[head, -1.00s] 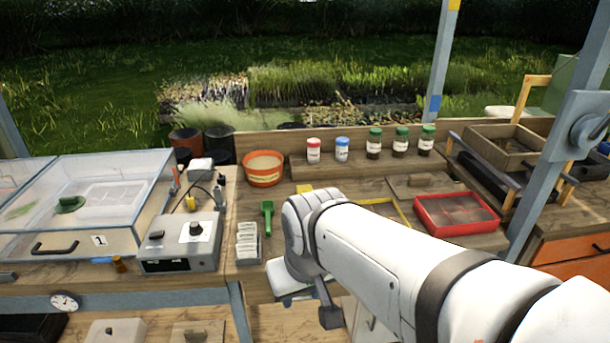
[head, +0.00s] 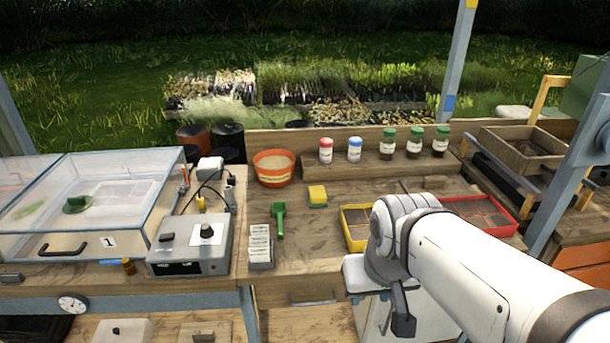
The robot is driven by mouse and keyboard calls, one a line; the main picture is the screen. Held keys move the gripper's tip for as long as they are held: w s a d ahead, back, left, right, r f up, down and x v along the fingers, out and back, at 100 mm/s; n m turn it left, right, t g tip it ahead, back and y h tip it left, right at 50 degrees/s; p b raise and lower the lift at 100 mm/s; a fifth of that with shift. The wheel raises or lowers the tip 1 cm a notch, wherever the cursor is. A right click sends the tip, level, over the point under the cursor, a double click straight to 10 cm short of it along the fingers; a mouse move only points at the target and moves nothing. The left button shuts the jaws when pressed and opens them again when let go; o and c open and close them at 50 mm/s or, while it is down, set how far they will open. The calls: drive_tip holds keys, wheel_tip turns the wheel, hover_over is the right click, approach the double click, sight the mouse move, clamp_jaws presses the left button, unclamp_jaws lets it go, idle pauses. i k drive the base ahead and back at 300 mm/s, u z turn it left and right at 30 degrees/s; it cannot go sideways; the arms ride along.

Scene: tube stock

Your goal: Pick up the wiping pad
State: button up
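The wiping pad (head: 317,196), which looks like a small yellow block with a green underside, lies on the wooden bench. It sits right of the green scoop and in front of the white-labelled jars. My white arm reaches in from the right, and its wrist end (head: 362,274) hangs over the front edge of the bench, to the right of and nearer than the pad. There is clear space between the two.
An orange pot (head: 273,169) stands behind and left of the pad. A green scoop (head: 279,222) and a label holder (head: 260,247) lie nearer left. A yellow tray (head: 354,235) and a red tray (head: 508,228) are partly behind my arm. A grey control box (head: 188,256) is left.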

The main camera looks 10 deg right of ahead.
sight(318, 197)
drive_tip(key=u, duration=0.05)
drive_tip(key=i, duration=1)
drive_tip(key=z, duration=0.05)
